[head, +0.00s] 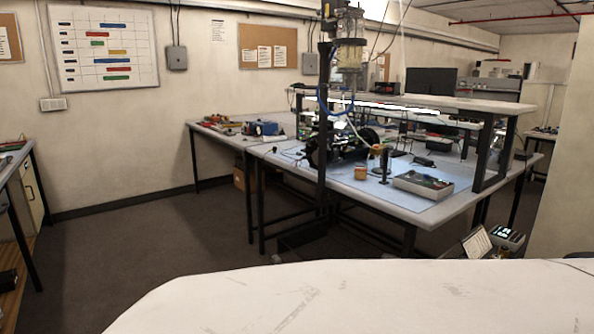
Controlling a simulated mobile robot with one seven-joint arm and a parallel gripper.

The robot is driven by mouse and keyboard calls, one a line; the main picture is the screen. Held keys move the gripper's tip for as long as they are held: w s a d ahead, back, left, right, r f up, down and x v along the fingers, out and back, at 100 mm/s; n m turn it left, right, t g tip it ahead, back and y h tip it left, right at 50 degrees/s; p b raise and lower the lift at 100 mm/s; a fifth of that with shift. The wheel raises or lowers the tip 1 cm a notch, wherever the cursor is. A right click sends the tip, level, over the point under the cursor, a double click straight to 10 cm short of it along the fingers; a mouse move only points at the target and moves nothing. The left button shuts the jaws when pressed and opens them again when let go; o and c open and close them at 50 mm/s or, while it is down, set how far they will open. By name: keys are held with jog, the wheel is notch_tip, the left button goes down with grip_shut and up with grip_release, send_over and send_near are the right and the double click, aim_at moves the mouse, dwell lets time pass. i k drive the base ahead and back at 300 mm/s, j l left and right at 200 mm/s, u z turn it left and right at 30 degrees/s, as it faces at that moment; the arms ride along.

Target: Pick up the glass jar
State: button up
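I cannot make out a glass jar for certain in the head view. A clear, glass-like cylinder (349,56) with a yellowish tint is mounted high on a dark upright stand (323,130) at the workbench. It is small in the picture, and I cannot tell whether it is the jar. My gripper is not in view, so its distance from any object does not show.
A pale, scuffed surface (380,297) fills the foreground and looks bare. Beyond it stands a long workbench (425,208) with tools, cables and a grey tray (423,185). Open dark floor (150,245) lies to the left, before another bench (12,165).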

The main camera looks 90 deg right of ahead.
aim_at(361, 166)
jog(key=z, duration=3.05)
jog(key=i+j+z, duration=0.3)
jog(key=i+j, duration=0.2)
jog(key=i, duration=0.25)
jog(key=i+j+z, duration=0.3)
jog(key=i+j, duration=0.35)
jog(key=i+j+z, duration=0.35)
jog(key=i+j, duration=0.25)
jog(key=j, duration=0.25)
jog(key=i, duration=0.5)
